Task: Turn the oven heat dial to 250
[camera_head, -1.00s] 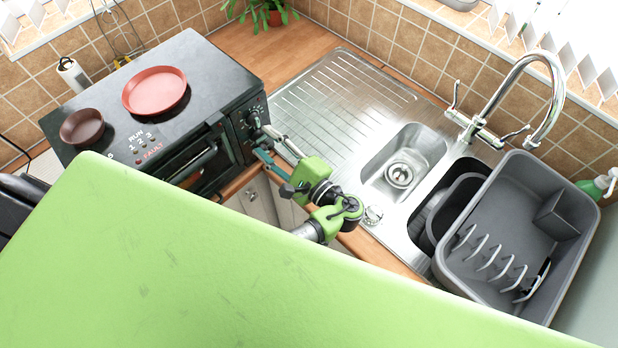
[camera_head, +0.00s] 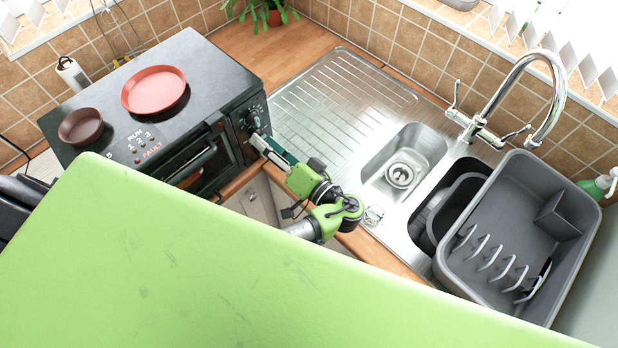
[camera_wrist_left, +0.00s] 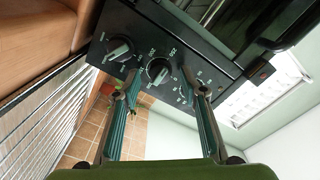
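The black oven (camera_head: 205,75) stands at the left of the counter, its control panel (camera_head: 247,125) facing my left arm. In the left wrist view the panel (camera_wrist_left: 140,25) carries a middle dial (camera_wrist_left: 158,70) with printed numbers around it, including what looks like 200 and 250. Another dial (camera_wrist_left: 118,48) sits to its left, and a third (camera_wrist_left: 187,92) is partly hidden by a finger. My left gripper (camera_head: 258,143) is close to the panel. In the wrist view the gripper (camera_wrist_left: 161,92) is open, its fingers on either side of the middle dial; contact cannot be told. My right gripper is not in view.
A red plate (camera_head: 154,92) and a brown bowl (camera_head: 81,127) rest on the oven top. The steel sink (camera_head: 405,160) and a grey dish rack (camera_head: 525,235) lie to the right. The drainboard (camera_head: 340,95) is clear.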

